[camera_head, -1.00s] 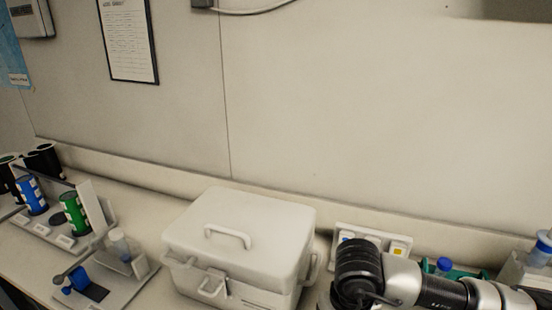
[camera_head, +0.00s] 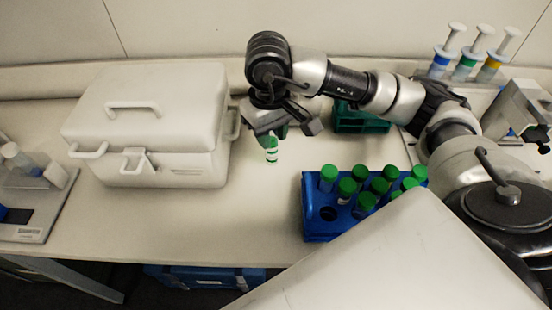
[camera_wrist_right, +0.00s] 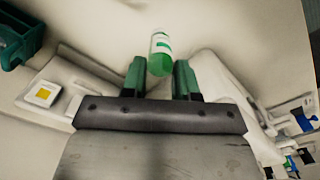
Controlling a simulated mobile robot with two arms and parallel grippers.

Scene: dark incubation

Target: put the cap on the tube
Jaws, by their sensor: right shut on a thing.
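My right gripper (camera_head: 282,128) hangs over the bench just right of the white box, fingers pointing down. It is shut on a small tube (camera_head: 271,152) with a green and white banded side, held above the bench top. In the right wrist view the tube (camera_wrist_right: 160,47) sits at the green fingertips (camera_wrist_right: 160,75), its near end bright green. I cannot tell whether that green end is a cap. No separate loose cap shows. My left gripper is out of view.
A blue rack (camera_head: 312,225) holds several green-capped tubes and has an empty front-left hole. The white lidded box (camera_head: 150,120) stands left of the gripper. A green rack (camera_head: 360,122) and several plungered syringes (camera_head: 467,62) stand behind. Bench front between box and rack is clear.

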